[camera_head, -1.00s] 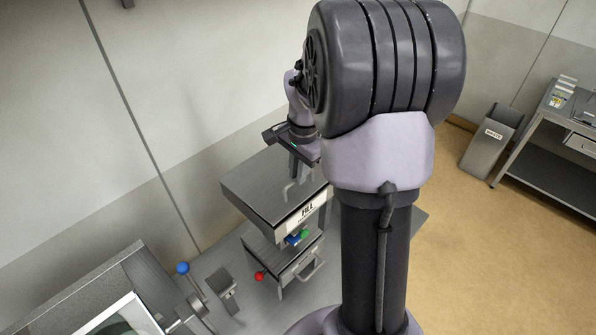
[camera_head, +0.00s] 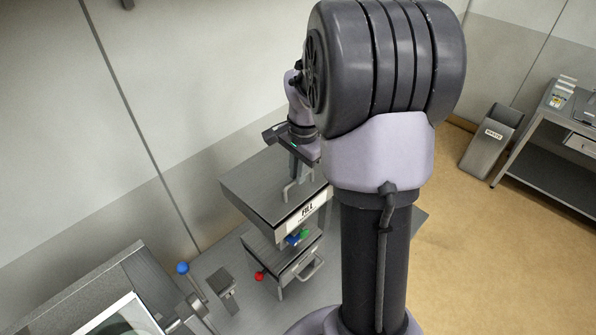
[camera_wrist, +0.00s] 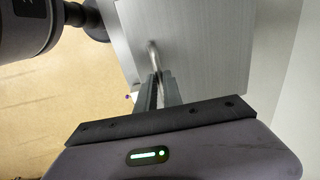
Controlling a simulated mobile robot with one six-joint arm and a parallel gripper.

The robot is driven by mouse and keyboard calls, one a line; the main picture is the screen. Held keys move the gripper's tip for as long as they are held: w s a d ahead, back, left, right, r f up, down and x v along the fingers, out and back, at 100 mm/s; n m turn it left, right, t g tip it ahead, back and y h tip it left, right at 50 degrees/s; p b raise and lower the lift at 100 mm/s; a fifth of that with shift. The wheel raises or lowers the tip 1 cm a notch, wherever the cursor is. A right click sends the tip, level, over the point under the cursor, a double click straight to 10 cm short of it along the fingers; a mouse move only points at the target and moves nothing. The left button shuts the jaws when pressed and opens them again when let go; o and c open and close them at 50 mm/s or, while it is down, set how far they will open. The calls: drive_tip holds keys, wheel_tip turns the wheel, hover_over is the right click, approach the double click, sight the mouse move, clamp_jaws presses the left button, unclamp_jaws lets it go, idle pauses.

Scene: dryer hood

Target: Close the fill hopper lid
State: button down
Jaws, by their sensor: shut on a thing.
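The fill hopper (camera_head: 307,211) stands left of my arm in the head view, with a "FILL" label on its front. Its flat grey lid (camera_head: 255,188) lies level across the top, and I see no gap under it from here. The lid's bar handle (camera_head: 290,190) stands up near the front edge. My gripper (camera_head: 297,170) reaches down to this handle. In the wrist view, my gripper (camera_wrist: 159,85) is shut on the handle (camera_wrist: 153,55), with the brushed lid surface (camera_wrist: 205,50) beyond it. My arm hides the hopper's right side.
Below the hopper are a red knob (camera_head: 259,276), blue and green parts (camera_head: 298,237) and a drawer handle (camera_head: 312,268). A blue-knobbed lever (camera_head: 183,268) stands at lower left. A waste bin (camera_head: 490,140) and a bench (camera_head: 560,150) stand at right. The floor between is clear.

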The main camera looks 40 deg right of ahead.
idle(0.5)
drive_tip(key=f+b, duration=0.1)
drive_tip(key=s+f+b, duration=0.1)
drive_tip(key=b, duration=0.1)
drive_tip(key=shift+f, duration=0.4)
drive_tip(key=shift+r, duration=0.15)
drive_tip(key=shift+w, duration=0.1)
drive_tip(key=c, duration=1.5)
unclamp_jaws()
wheel_tip(320, 180, up, 17)
drive_tip(key=s, duration=0.2)
drive_tip(key=shift+d+r+p, duration=0.15)
drive_tip(key=shift+r+p, duration=0.05)
drive_tip(key=shift+p, duration=0.2)
